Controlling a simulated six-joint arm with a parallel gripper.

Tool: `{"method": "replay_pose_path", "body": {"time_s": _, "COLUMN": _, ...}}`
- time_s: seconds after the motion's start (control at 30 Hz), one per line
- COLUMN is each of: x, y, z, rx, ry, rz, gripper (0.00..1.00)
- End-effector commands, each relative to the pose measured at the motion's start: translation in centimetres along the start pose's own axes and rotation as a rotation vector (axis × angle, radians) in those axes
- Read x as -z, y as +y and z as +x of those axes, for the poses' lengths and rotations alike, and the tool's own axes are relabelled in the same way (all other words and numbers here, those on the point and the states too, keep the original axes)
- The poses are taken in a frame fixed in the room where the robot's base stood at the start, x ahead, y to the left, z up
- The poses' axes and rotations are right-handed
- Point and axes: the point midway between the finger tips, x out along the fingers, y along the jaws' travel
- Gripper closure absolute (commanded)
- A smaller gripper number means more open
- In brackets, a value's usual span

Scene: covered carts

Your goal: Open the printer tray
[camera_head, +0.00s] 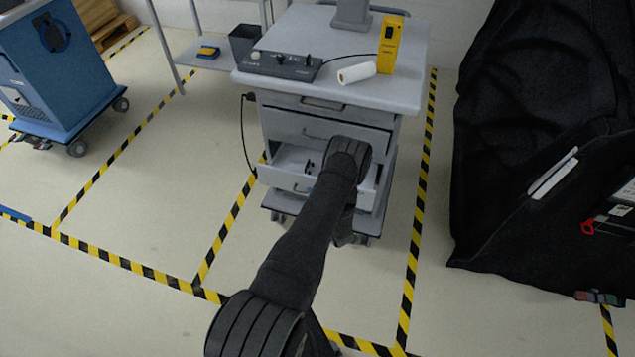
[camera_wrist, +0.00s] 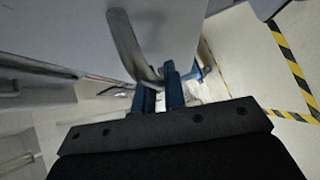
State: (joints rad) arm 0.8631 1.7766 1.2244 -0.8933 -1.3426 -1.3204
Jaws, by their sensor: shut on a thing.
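A grey drawer cart (camera_head: 398,90) stands in the middle of the head view. Its lower drawer (camera_head: 285,178) is pulled partly out, with small dark items inside; the upper drawers (camera_head: 350,130) look shut. My arm reaches down over that drawer's right side and hides part of it. In the wrist view my gripper (camera_wrist: 172,78) has its blue fingers closed on a curved metal bar handle (camera_wrist: 128,45) on a pale grey front (camera_wrist: 70,30). In the head view my fingertips are hidden behind the arm. I cannot clearly identify a printer tray.
A blue cart (camera_head: 60,60) stands at left. A black cover (camera_head: 520,110) drapes a bulky thing at right. Striped floor lines edge clear floor.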

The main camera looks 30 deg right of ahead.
Motion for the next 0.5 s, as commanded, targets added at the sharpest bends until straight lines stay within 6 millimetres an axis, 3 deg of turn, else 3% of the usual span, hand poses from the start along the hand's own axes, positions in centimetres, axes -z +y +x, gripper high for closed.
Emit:
{"method": "replay_pose_path", "body": {"time_s": 0.2, "x": 3.8, "y": -1.1, "z": -3.9, "rx": 0.001, "ry": -0.001, "rz": 0.003, "gripper": 1.00}}
{"method": "replay_pose_path", "body": {"time_s": 0.5, "x": 6.3, "y": -1.8, "z": -6.4, "rx": -0.001, "ry": -0.002, "rz": 0.001, "gripper": 1.00}}
